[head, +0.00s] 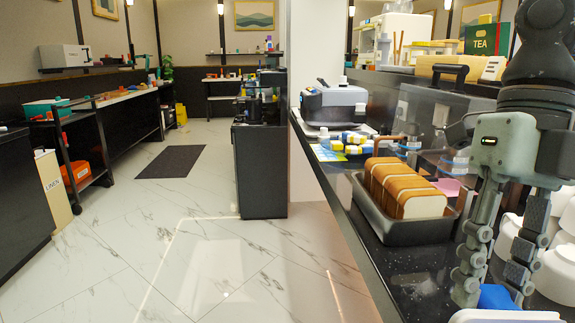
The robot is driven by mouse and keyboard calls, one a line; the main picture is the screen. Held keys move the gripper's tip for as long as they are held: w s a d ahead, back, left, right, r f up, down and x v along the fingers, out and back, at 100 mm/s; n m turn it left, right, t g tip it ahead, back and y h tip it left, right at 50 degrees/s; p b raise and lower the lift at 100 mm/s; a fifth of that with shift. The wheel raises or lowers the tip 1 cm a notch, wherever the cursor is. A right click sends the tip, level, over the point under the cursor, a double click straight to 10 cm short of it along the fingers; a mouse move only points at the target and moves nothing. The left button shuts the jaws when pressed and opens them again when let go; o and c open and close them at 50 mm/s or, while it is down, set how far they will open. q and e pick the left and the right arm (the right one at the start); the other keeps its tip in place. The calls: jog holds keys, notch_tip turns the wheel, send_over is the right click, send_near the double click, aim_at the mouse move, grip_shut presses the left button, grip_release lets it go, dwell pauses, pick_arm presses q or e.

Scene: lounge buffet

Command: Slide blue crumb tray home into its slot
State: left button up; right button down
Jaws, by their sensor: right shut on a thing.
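My right gripper (492,288) points down at the lower right, over the near end of the black counter. Its fingers are closed on a blue piece (496,298), which I take for the blue crumb tray. Only a small part of the blue piece shows between the fingertips. A white rounded object (505,317) lies just below it, cut off by the bottom edge of the picture. I cannot make out the slot or how the tray lies relative to it. My left gripper is not in view.
A dark pan with a sliced loaf (415,204) stands on the counter (400,265) left of my right gripper. White rounded crockery (555,268) is close on its right. Behind are small yellow and blue packs (352,139) and a grey appliance (333,104). Open floor lies left.

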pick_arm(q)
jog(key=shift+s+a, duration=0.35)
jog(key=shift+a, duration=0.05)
pick_arm(e)
jog(key=shift+s+a+r, duration=0.1)
jog(key=shift+s+a, duration=0.1)
jog(key=shift+a, duration=0.2)
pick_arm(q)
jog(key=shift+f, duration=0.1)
